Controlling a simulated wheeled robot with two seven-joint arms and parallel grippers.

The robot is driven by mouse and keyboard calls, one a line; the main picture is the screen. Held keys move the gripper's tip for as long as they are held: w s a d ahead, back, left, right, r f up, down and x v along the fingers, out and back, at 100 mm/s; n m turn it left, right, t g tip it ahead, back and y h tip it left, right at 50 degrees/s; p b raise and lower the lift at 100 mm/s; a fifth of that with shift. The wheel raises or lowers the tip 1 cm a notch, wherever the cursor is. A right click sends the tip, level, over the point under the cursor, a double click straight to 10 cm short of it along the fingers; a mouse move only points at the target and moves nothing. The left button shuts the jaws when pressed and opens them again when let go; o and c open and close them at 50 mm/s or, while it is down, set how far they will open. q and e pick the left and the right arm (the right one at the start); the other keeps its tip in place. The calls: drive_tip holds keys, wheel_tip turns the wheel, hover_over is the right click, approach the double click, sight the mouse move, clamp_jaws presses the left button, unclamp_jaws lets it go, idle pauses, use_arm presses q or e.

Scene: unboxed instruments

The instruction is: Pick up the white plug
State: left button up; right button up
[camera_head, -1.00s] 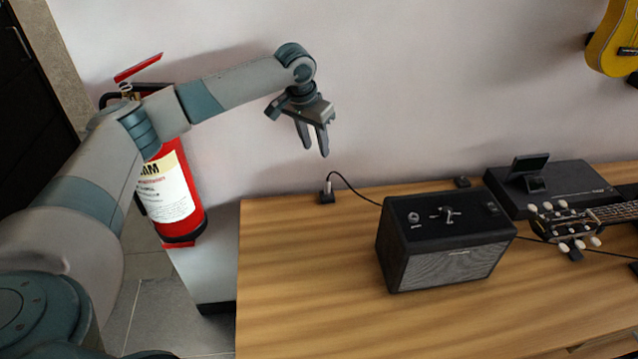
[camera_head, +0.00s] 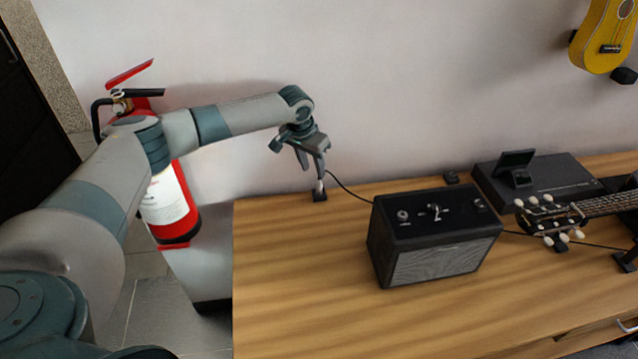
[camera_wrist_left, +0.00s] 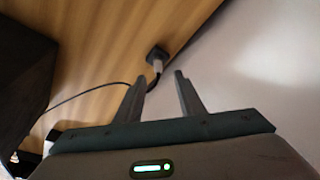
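The white plug (camera_head: 319,185) stands upright in a small black socket block (camera_head: 320,195) at the back left corner of the desk, with a black cable running from it. My left gripper (camera_head: 312,172) hangs just above the plug, fingers pointing down, open and empty. In the left wrist view the plug (camera_wrist_left: 157,66) and its dark socket lie just beyond the tips of the two spread fingers (camera_wrist_left: 161,78). Whether a finger touches the plug I cannot tell. My right gripper is not in view.
A black amplifier (camera_head: 435,235) stands on the wooden desk (camera_head: 290,270) to the right. A red fire extinguisher (camera_head: 180,215) hangs left of the desk. The desk's left front is clear.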

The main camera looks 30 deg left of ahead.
sight(318, 181)
use_arm(q)
drive_tip(key=shift+x, duration=1.2)
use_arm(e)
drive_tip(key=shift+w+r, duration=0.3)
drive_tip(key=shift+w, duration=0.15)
use_arm(q)
drive_tip(key=shift+f, duration=0.1)
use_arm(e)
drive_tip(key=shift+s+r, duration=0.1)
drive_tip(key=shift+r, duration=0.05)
use_arm(q)
drive_tip(key=shift+w+f+p, duration=0.15)
drive_tip(key=shift+f+p, duration=0.1)
drive_tip(key=shift+p, duration=0.25)
drive_tip(key=x, duration=0.2)
drive_tip(key=p+x, duration=0.1)
drive_tip(key=shift+d, duration=0.25)
drive_tip(key=shift+w+f, duration=0.2)
drive_tip(key=shift+f, duration=0.5)
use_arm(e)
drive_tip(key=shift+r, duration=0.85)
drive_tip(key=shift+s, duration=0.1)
use_arm(q)
clamp_jaws()
